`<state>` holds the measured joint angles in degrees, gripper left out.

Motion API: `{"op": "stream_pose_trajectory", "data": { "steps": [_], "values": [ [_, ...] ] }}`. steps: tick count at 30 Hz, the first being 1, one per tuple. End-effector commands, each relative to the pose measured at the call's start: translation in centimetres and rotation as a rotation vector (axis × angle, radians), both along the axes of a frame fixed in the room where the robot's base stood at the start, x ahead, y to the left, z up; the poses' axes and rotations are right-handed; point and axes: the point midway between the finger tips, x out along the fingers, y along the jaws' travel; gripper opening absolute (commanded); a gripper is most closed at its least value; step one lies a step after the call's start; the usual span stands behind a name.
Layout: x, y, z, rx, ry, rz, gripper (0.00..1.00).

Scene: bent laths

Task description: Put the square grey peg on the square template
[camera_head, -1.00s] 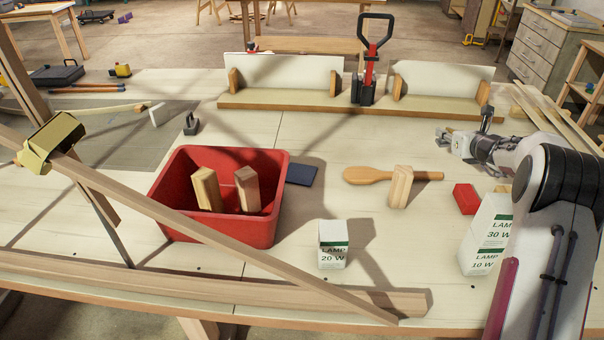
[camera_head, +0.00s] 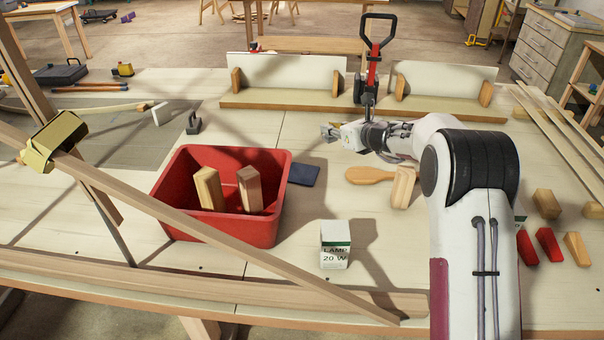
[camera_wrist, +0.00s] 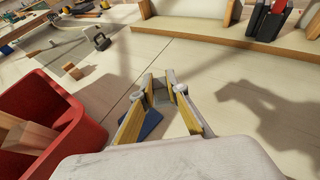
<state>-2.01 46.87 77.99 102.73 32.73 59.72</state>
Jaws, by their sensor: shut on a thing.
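My gripper (camera_head: 328,132) hangs above the table, behind the red crate and in front of the back boards. In the wrist view its yellow-sided fingers (camera_wrist: 165,95) are closed on a small grey piece (camera_wrist: 162,97), which looks like the square grey peg; the fingers partly hide it. A flat dark blue square (camera_head: 303,174) lies on the table just right of the crate. It also shows in the wrist view (camera_wrist: 150,124), partly behind the fingers. I cannot tell whether it is the square template. The gripper is apart from it, above the table.
The red crate (camera_head: 173,195) holds two wooden blocks. A long lath (camera_head: 250,243) slants over its front. A lamp box (camera_head: 335,244), a wooden paddle (camera_head: 368,176) and an upright block (camera_head: 403,187) stand to the right. A dark handled weight (camera_head: 194,122) is at left.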

Motion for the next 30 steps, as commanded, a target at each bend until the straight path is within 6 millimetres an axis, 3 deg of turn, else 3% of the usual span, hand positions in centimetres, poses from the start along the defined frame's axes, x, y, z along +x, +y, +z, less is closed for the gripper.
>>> {"op": "stream_pose_trajectory", "data": {
  "steps": [3, 9, 25, 30],
  "values": [
    [-1.1, 3.7, 0.0, 0.0, 0.001, 0.054, 0.0],
    [-2.5, 7.1, 0.0, 0.0, 0.002, 0.111, 0.0],
    [-3.2, 7.7, -0.3, 0.004, 0.005, 0.139, 0.0],
    [-3.2, 7.7, -1.4, 0.003, 0.007, 0.14, 0.0]
  ]
}}
